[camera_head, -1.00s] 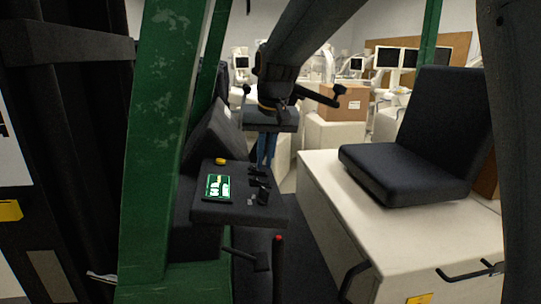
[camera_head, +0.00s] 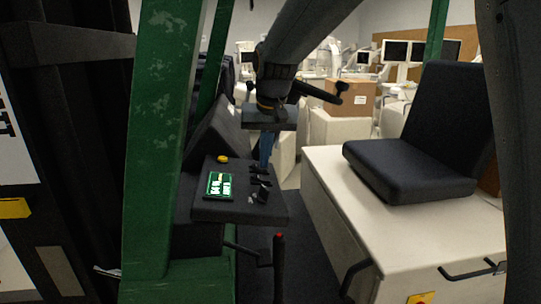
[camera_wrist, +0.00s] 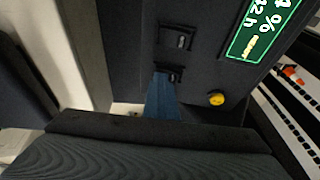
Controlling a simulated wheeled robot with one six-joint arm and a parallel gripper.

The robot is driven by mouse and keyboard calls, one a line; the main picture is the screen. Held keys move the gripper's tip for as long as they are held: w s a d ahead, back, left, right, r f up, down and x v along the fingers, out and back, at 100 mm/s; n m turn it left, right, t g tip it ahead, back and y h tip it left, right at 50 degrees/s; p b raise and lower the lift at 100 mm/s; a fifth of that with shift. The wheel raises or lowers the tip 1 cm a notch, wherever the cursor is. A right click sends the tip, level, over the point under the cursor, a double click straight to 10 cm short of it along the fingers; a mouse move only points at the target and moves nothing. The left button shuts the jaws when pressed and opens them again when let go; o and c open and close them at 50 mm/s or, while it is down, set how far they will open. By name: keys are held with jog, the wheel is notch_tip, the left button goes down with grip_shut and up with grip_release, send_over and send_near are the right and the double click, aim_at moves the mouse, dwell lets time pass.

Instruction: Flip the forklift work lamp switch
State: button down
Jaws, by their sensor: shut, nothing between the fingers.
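The forklift's dark control console (camera_head: 235,211) carries a row of small black switches along its right side. The nearer switch (camera_head: 261,193) and the far switch (camera_head: 260,170) show in the head view. I cannot read which one is the work lamp switch. My gripper (camera_head: 264,168) is shut and empty, its blue fingers pointing down at the far end of the row. In the wrist view my fingertips (camera_wrist: 161,75) lie at or just over one switch (camera_wrist: 174,73), partly covering it; contact is unclear. A second switch (camera_wrist: 178,40) is uncovered.
A lit green display (camera_head: 220,186) and a yellow knob (camera_head: 222,159) sit left of the switches. A green post (camera_head: 160,140) stands at left. A black seat (camera_head: 410,175) on a pale cover is at right. A red-tipped lever (camera_head: 279,260) stands in front.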

jog(key=shift+s+a+f, duration=0.25)
jog(key=shift+a+f, duration=0.05)
jog(key=shift+a+r+p, duration=0.25)
jog(key=shift+r+p, duration=0.3)
jog(key=shift+r, duration=0.05)
jog(key=shift+a+r+p, duration=0.25)
jog(key=shift+r+p, duration=0.3)
jog(key=s+d+r+b, duration=0.2)
jog(key=d+r, duration=0.2)
jog(key=r, duration=0.7)
jog(key=shift+d+r, duration=0.3)
jog(key=shift+d, duration=0.1)
jog(key=g+h+b, duration=0.2)
jog(key=b, duration=0.3)
send_over(258, 166)
jog(key=shift+a+r+g+h+b, duration=0.4)
jog(key=shift+a+g+h, duration=0.1)
jog(key=shift+a, duration=0.25)
